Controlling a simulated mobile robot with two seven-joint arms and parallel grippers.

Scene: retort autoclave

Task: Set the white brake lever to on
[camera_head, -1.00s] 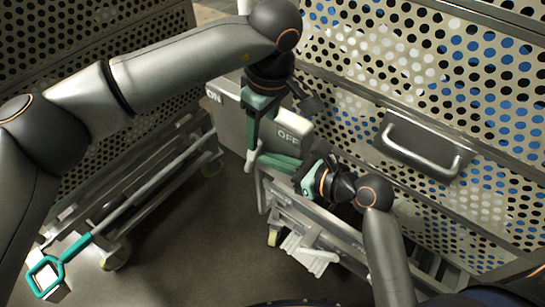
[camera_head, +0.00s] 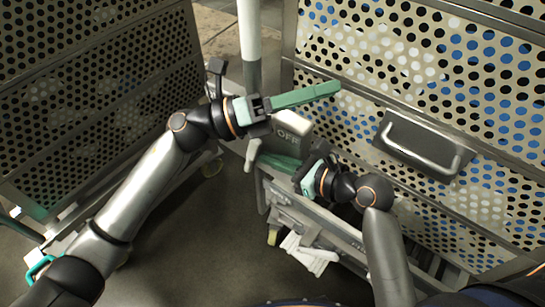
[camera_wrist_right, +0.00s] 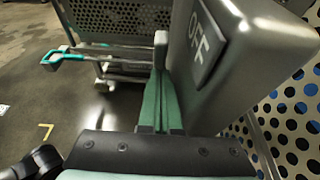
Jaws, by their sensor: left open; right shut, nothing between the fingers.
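The white brake lever (camera_head: 252,155) hangs below the grey brake box (camera_head: 293,120), close to the OFF label; the ON end is hidden behind my left gripper. The lever also shows as a white upright bar in the right wrist view (camera_wrist_right: 160,50). My right gripper (camera_head: 262,158) is shut and empty. Its green fingers lie under the OFF end, with their tips right at the lever; I cannot tell whether they touch. My left gripper (camera_head: 335,89) is open and empty, above the box and pointing right towards the perforated panel.
A perforated crate wall (camera_head: 420,60) with a recessed handle (camera_head: 425,150) stands on the right. Another perforated wall (camera_head: 90,80) stands on the left. A white post (camera_head: 249,40) rises behind the box. Dark floor (camera_head: 190,250) lies open between the trolleys.

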